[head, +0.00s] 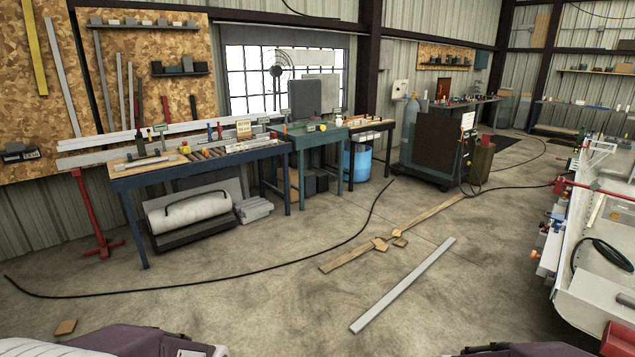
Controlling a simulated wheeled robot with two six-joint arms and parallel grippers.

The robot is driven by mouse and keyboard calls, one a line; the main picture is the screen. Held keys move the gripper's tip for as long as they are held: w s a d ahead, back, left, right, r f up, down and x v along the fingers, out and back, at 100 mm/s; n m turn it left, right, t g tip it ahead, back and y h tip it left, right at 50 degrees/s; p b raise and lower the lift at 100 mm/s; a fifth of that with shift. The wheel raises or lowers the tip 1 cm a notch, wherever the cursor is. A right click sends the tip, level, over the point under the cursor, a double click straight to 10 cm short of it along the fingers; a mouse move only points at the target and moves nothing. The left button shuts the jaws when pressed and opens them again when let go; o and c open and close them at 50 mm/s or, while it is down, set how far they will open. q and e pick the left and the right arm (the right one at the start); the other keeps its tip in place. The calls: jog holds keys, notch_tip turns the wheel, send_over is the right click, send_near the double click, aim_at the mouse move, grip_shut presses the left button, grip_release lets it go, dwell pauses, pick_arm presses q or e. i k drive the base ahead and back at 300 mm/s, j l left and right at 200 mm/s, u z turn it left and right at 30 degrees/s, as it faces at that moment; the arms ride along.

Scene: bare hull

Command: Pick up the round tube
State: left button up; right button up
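A blue workbench (183,170) stands against the left wall. Several short bars or tubes (212,153) lie side by side on its top, too small to tell which is round. Long pale bars (100,142) lie along the back of this bench. A long light-grey bar (403,287) lies on the floor and looks flat or square-sided. I cannot single out a round tube. Neither gripper shows in the head view.
A black cable (190,290) curves over the floor before the bench. A white roll (190,212) sits under the bench. A red stand (95,215) holds the bars' left end. Floor between is mostly open.

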aim_at(173, 157)
jog(key=i, duration=2.55)
jog(key=i+l+u, duration=0.25)
jog(key=i+u, duration=0.2)
jog(key=i, duration=0.4)
jog(key=i+l+u, duration=0.5)
jog(key=i, duration=0.3)
jog(key=i+l+u, duration=0.45)
jog(key=i+l, duration=0.25)
jog(key=l, duration=0.2)
